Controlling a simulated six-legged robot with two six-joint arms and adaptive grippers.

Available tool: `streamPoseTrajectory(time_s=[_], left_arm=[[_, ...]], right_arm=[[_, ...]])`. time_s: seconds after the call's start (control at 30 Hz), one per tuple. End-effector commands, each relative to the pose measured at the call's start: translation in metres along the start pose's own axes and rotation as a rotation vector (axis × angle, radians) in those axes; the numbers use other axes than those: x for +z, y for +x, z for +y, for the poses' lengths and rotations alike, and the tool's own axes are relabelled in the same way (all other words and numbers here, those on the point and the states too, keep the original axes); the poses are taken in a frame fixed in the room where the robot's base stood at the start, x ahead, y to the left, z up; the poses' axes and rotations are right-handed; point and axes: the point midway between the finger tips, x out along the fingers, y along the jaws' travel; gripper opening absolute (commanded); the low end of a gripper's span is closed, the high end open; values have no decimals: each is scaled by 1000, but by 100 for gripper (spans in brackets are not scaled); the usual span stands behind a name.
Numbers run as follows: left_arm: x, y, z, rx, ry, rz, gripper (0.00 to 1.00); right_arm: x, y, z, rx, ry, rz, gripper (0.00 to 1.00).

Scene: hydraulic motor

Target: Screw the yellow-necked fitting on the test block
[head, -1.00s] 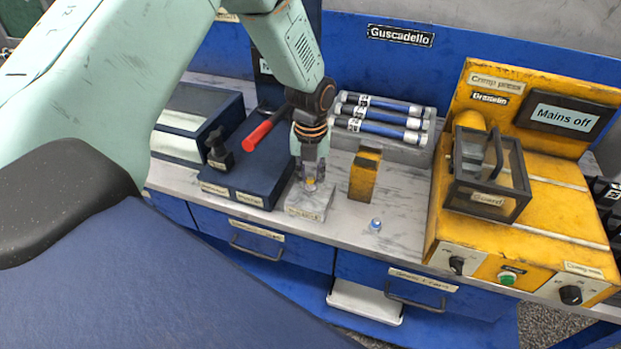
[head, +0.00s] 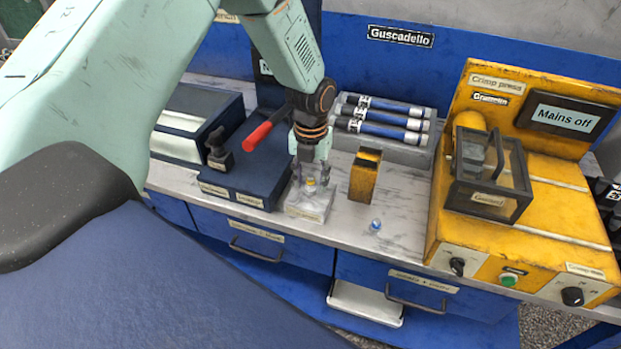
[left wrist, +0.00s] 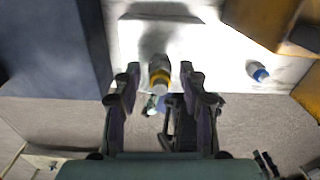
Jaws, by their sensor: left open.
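The test block (head: 310,207) is a pale grey block on the bench near its front edge. The yellow-necked fitting (head: 310,185) stands upright on top of the block; in the left wrist view the fitting (left wrist: 159,77) shows its yellow ring and pale tip. My left gripper (head: 311,178) points down over the block. In the left wrist view the left gripper's fingers (left wrist: 160,82) are apart, one on each side of the fitting, with gaps between. My right gripper is not in view.
A small blue-tipped fitting (head: 375,225) lies on the bench to the right. A yellow block (head: 365,176) stands close right of the test block. A navy box with a red-handled lever (head: 262,132) is at left. The yellow crimp press (head: 530,215) is at right.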

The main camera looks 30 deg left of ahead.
Motion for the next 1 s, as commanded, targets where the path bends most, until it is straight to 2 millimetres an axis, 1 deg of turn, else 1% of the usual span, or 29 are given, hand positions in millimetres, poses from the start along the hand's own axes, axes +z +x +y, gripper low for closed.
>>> streamPoseTrajectory(time_s=[0.17,0.27,0.9,1.0], left_arm=[[0,-4,0,0,-1,-1,42],[0,-4,0,0,-41,-1,42],[-1,-5,0,-1,-787,0,42],[0,-5,0,-2,-867,-1,42]], right_arm=[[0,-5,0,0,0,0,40],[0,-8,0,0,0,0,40],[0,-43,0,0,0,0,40],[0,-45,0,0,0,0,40]])
